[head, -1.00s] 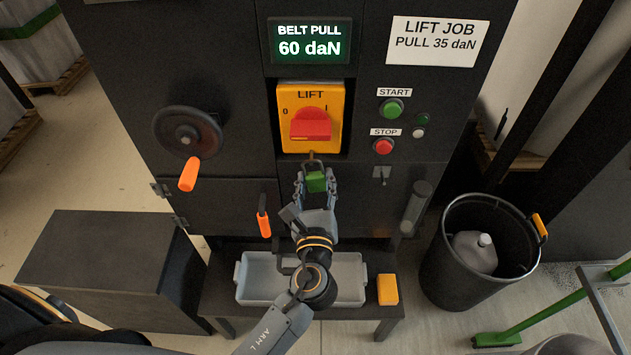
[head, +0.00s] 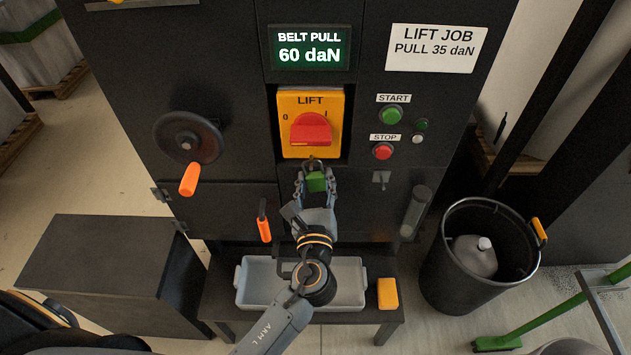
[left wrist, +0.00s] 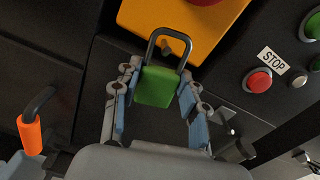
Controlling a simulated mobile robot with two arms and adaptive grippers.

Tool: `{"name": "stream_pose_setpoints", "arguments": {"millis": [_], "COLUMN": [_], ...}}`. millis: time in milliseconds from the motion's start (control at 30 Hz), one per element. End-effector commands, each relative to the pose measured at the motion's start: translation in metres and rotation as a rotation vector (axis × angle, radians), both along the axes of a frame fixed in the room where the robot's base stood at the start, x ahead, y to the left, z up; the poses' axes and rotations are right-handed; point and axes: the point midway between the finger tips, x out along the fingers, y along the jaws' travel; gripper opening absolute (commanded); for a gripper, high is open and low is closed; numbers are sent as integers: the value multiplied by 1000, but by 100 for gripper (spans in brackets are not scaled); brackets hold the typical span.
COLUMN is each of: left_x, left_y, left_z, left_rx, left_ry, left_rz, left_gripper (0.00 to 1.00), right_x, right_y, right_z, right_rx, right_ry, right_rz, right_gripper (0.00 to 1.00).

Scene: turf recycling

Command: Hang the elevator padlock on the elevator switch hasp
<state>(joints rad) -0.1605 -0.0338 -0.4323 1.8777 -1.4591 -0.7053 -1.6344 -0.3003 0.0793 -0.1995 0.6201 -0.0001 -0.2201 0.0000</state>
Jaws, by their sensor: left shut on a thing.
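The green elevator padlock (head: 316,182) is held between the fingers of my left gripper (head: 316,186), just below the yellow lift switch plate (head: 294,138) with its red knob. The padlock also shows in the left wrist view (left wrist: 157,87), body between the fingers and dark shackle pointing up. The switch hasp (left wrist: 172,46) is a small brownish tab at the plate's lower edge, seen within the shackle's outline. I cannot tell whether the shackle is threaded through it or only in front. My right gripper is not in view.
An orange-handled crank wheel (head: 188,137) is left of the switch. Start (head: 391,114) and stop (head: 383,151) buttons are to the right. Below stand a grey tray (head: 345,286) on a low bench and a black bin (head: 440,270) at the right.

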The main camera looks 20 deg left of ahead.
Motion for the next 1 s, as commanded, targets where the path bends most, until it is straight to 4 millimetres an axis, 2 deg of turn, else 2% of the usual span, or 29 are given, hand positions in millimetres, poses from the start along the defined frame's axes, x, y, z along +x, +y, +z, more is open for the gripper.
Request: {"name": "stream_pose_setpoints", "arguments": {"millis": [1000], "left_x": [10], "left_y": [3], "left_z": [-6], "left_rx": [0], "left_ry": [-1], "left_rz": [0], "left_gripper": [8], "right_x": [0], "right_y": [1], "right_z": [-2], "right_rx": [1], "right_ry": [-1], "right_rz": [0], "right_gripper": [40]}}
